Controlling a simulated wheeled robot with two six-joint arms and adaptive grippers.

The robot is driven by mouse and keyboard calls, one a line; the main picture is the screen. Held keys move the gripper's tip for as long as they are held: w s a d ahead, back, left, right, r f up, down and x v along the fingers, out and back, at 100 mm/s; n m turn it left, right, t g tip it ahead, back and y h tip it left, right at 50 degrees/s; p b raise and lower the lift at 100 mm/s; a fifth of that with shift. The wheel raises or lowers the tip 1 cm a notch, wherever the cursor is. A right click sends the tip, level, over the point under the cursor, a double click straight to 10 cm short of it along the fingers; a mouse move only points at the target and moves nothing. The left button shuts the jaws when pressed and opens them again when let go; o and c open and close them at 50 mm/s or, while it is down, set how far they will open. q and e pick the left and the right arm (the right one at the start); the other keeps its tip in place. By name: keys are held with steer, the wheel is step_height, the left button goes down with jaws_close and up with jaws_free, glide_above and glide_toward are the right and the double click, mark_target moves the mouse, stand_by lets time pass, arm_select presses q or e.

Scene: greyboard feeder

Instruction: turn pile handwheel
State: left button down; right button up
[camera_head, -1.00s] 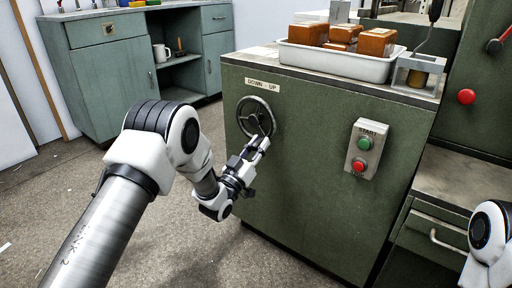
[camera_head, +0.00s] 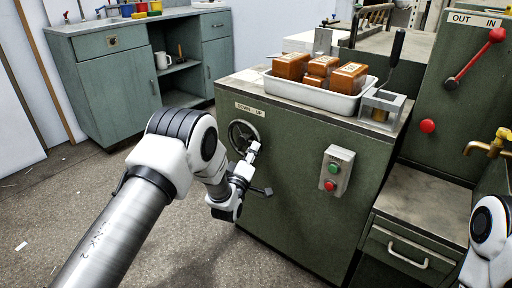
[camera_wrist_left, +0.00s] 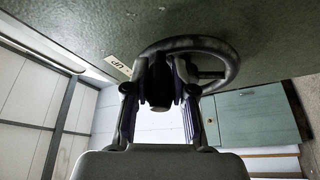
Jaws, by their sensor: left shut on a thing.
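The pile handwheel (camera_head: 231,131) is a dark spoked ring on the front of the green cabinet (camera_head: 285,190), under a DOWN/UP label (camera_head: 249,109). My left gripper (camera_head: 253,149) is at the lower right of the wheel and covers part of its rim. In the left wrist view, the wheel (camera_wrist_left: 200,43) curves behind the fingers (camera_wrist_left: 160,85). The fingers are shut on a dark part of the wheel, seemingly its handle, which they partly hide. My right gripper is out of view.
A switch box (camera_head: 336,171) with green and red buttons sits right of the wheel. A white tray (camera_head: 316,97) of brown blocks stands on the cabinet top. A red-knobbed lever (camera_head: 474,59) and red button (camera_head: 428,125) are farther right. Open floor lies at lower left.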

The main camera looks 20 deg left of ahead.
mark_target(250, 130)
arm_select(q)
steer(key=r+n+p, duration=0.1)
steer(key=n+p, duration=0.1)
steer(key=r+n+g+p, duration=0.1)
steer(key=r+n+p, duration=0.1)
steer(key=a+r+n+g+y+p, duration=0.1)
steer(key=n+p, duration=0.1)
steer(key=p, duration=0.1)
steer(key=shift+w+a+r+n, duration=0.1)
steer(key=shift+w+r+n, duration=0.15)
steer(key=shift+n, duration=0.15)
steer(key=shift+w+a+r+n+g+p, duration=0.15)
steer(key=shift+a+r+n+g+p, duration=0.3)
steer(key=shift+n+p, duration=0.35)
steer(key=shift+w+a+r+n+g+h+p, duration=0.2)
steer(key=shift+a+n+g+h+p, duration=0.35)
steer(key=shift+n, duration=0.55)
steer(key=shift+w+a+r+n+g+h+p, duration=0.15)
steer(key=shift+w+a+n+g+h+p, duration=0.15)
steer(key=shift+a+n+p, duration=0.65)
steer(key=shift+w+a+r+n+g+h+p, duration=0.2)
steer(key=shift+a+n+g+h+p, duration=0.25)
steer(key=shift+n, duration=0.8)
steer(key=shift+f, duration=0.1)
steer(key=c, duration=1)
jaws_free()
steer(key=shift+o, duration=0.2)
steer(key=shift+s, duration=0.1)
